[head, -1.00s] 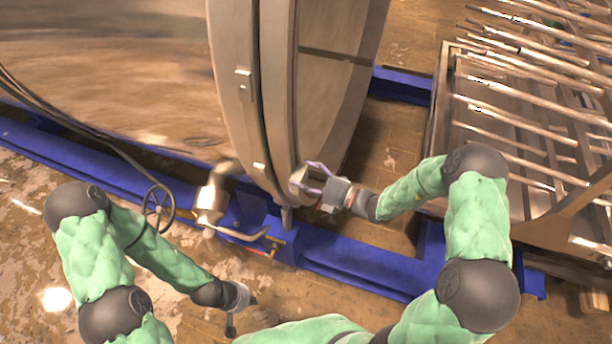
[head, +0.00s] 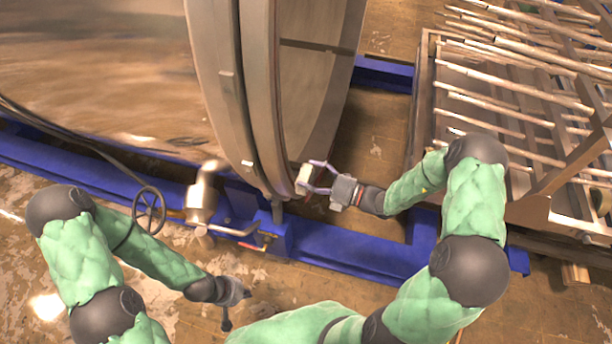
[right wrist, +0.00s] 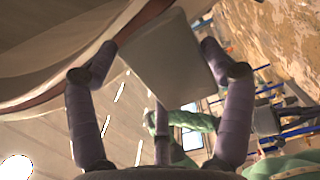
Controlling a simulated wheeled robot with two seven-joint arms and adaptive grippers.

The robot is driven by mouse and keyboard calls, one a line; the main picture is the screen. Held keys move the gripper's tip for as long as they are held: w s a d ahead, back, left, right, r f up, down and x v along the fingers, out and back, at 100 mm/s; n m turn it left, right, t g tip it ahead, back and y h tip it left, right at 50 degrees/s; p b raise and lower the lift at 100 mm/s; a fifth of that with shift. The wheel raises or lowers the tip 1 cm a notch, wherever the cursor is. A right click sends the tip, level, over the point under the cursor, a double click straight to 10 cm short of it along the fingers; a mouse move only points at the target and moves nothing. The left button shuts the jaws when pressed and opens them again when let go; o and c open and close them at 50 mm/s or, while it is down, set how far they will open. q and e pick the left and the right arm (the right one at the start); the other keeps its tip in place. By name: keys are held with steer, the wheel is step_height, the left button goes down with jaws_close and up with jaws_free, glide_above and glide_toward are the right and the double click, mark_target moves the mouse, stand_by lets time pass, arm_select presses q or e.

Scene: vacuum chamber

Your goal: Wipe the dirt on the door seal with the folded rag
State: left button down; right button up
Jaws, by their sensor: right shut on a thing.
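The folded rag (head: 303,178) is a pale grey pad in the fingers of my right gripper (head: 312,180), beside the lower rim of the round chamber door. In the right wrist view the rag (right wrist: 165,60) sits between the two fingers of the right gripper (right wrist: 160,62), close to the curved rim. A reddish-brown strip (right wrist: 52,106), apparently the door seal, runs along that rim. I cannot make out separate dirt on it, nor tell whether the rag touches it. My left gripper (head: 232,302) is low over the floor, away from the door; its jaws are too small to read.
The large steel chamber (head: 90,80) fills the left. A blue frame (head: 350,250) runs beneath it, with a valve (head: 202,195) and handwheel (head: 149,204) in front. Floor shows between rack and door.

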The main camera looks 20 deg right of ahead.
steer(key=shift+p+v, duration=0.3)
steer(key=shift+v, duration=1.2)
steer(key=shift+w, duration=0.15)
